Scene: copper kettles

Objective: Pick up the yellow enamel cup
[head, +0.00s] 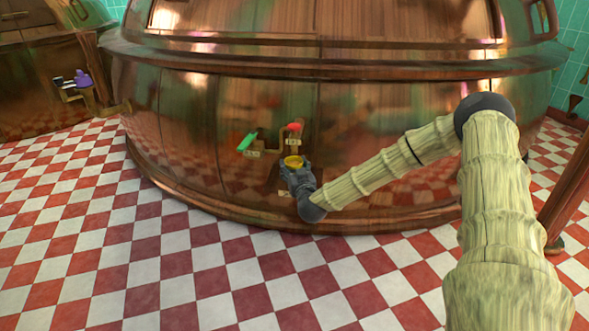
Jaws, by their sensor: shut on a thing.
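The yellow enamel cup (293,162) is at the front of the large copper kettle, just below a red-handled tap. My gripper (292,168) is shut on the cup, with its dark fingers in front of and around the cup's lower part. Only the upper part and rim of the cup show; the rest is hidden by the gripper. I cannot tell whether the cup touches a support beneath it.
The large copper kettle (220,110) fills the background, close behind my gripper. A red tap handle (294,127) and a green one (246,142) stick out near the cup. A purple-handled tap (82,78) is on the left kettle. The checkered floor (150,265) in front is clear.

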